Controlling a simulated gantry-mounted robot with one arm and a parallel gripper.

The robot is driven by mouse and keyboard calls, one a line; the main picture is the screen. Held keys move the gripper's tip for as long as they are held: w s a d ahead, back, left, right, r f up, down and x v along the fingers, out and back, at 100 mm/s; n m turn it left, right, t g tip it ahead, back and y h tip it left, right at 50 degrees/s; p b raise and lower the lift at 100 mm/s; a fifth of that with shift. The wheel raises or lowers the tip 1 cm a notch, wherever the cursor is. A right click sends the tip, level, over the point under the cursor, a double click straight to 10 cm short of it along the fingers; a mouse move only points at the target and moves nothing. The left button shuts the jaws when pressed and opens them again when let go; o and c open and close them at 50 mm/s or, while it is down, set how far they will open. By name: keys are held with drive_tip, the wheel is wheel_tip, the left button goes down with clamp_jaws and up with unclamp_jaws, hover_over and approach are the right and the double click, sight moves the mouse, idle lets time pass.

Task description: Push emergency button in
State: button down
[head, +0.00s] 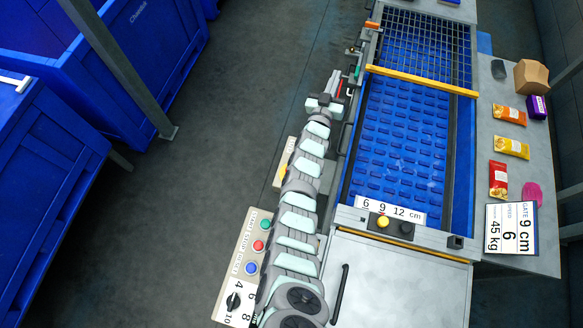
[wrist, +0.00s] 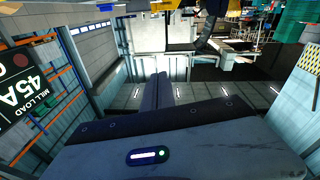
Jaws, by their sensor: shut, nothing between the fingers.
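A pale box with a yellow part (head: 284,160) shows at the left edge of my arm in the head view; my arm covers the rest. I cannot tell whether it bears the emergency button, and no button clearly marked as emergency shows. My gripper (head: 337,83) is at the far end of my arm, beside the left rail of the blue conveyor (head: 400,140). In the wrist view, the fingers of my gripper (wrist: 160,88) are together, with nothing visible between them. A small red part shows close to the gripper in the head view; I cannot tell what it is.
A control panel (head: 244,262) with green, red and blue buttons and a dial stands left of my arm. Blue bins (head: 60,190) stand at the left, with open floor between. Food packs (head: 511,147) lie on the right-hand side table (head: 490,85).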

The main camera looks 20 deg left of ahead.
drive_tip(key=w+a+f+n+g+y+b, duration=0.1)
drive_tip(key=w+a+f+n+g+y, duration=0.15)
drive_tip(key=a, duration=0.25)
drive_tip(key=w+a+f+n+g+y+b, duration=0.1)
drive_tip(key=a+f+n+g, duration=0.15)
drive_tip(key=a, duration=0.35)
drive_tip(key=s+a+f+n+g+y+b, duration=0.1)
drive_tip(key=s+a+f+n+g+b, duration=0.1)
drive_tip(key=s+a+f+n+g, duration=0.4)
drive_tip(key=s+f+n+g+h+b, duration=0.25)
drive_tip(key=s+f+g, duration=0.25)
drive_tip(key=s, duration=0.3)
drive_tip(key=s+d+n+g+h+b, duration=0.1)
drive_tip(key=s+d+n+g+h, duration=0.2)
drive_tip(key=s+d, duration=0.6)
drive_tip(key=shift+s+d+f, duration=0.3)
drive_tip(key=shift+s+d, duration=0.05)
drive_tip(key=shift+d, duration=0.55)
drive_tip(key=shift+n, duration=0.25)
